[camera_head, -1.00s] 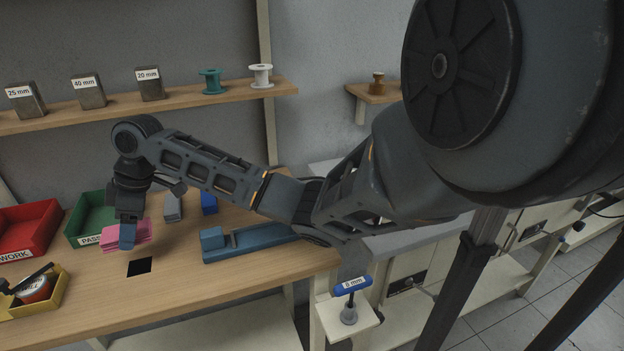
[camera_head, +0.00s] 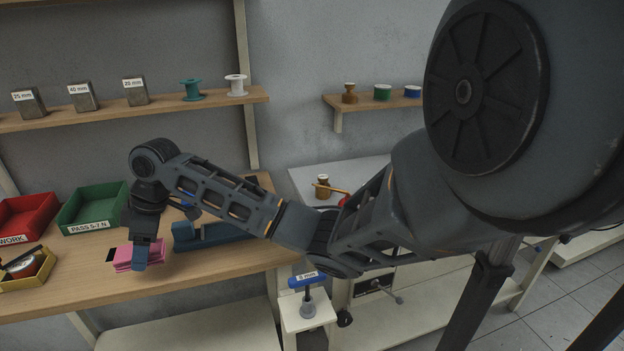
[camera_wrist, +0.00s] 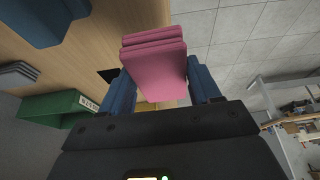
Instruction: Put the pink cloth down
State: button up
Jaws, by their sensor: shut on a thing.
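The pink cloth (camera_head: 125,259) is a folded, layered block. My gripper (camera_head: 140,256) is shut on it, with a blue finger showing across its near side in the head view. The cloth is at the wooden bench top's front part; I cannot tell whether it touches the wood. In the wrist view the cloth (camera_wrist: 155,62) sits between the two blue fingers (camera_wrist: 160,90) and sticks out past their tips. A black square (camera_wrist: 108,75) on the bench shows beside the cloth; in the head view the cloth and gripper largely cover it.
A green tray (camera_head: 92,208) and a red tray (camera_head: 28,217) stand at the back left. A yellow box (camera_head: 28,272) is at left. A blue fixture (camera_head: 215,236) stands right of my gripper. The bench's front edge is close to the cloth.

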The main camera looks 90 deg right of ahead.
jog(key=s+a+f+m, duration=0.1)
jog(key=a+f+m, duration=0.1)
jog(key=a+f, duration=0.6)
jog(key=s+a+f+m+h, duration=0.1)
jog(key=s+a+f+m, duration=0.1)
jog(key=a+f, duration=0.6)
jog(key=a, duration=0.5)
jog(key=shift+s+a+f+h, duration=0.15)
jog(key=shift+f+h, duration=0.15)
jog(key=shift+f, duration=0.05)
